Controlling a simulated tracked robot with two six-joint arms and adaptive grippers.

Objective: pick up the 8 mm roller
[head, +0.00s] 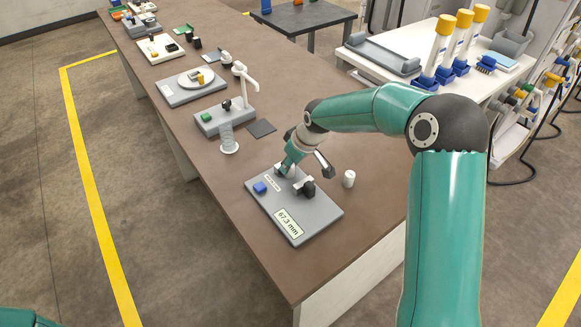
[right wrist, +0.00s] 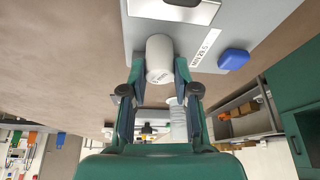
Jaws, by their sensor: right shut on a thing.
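A white roller (right wrist: 160,58) sits between the two fingertips of my right gripper (right wrist: 161,76) in the right wrist view. Its end carries small print that seems to end in "mm"; the number is hard to read. The fingers touch it from both sides, so the gripper is shut on it. In the head view my right gripper (head: 291,171) is at the far edge of a grey gauge plate (head: 262,205) with a "67.3 mm" display, and the held roller is mostly hidden there. My left gripper is out of view.
Another white roller (head: 348,179) stands upright on the brown bench (head: 335,245), right of the plate. A blue block (head: 260,187) sits on the plate's left. A ribbed white cylinder (head: 228,138) and a stand (head: 222,117) are farther back. Bare bench lies in front.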

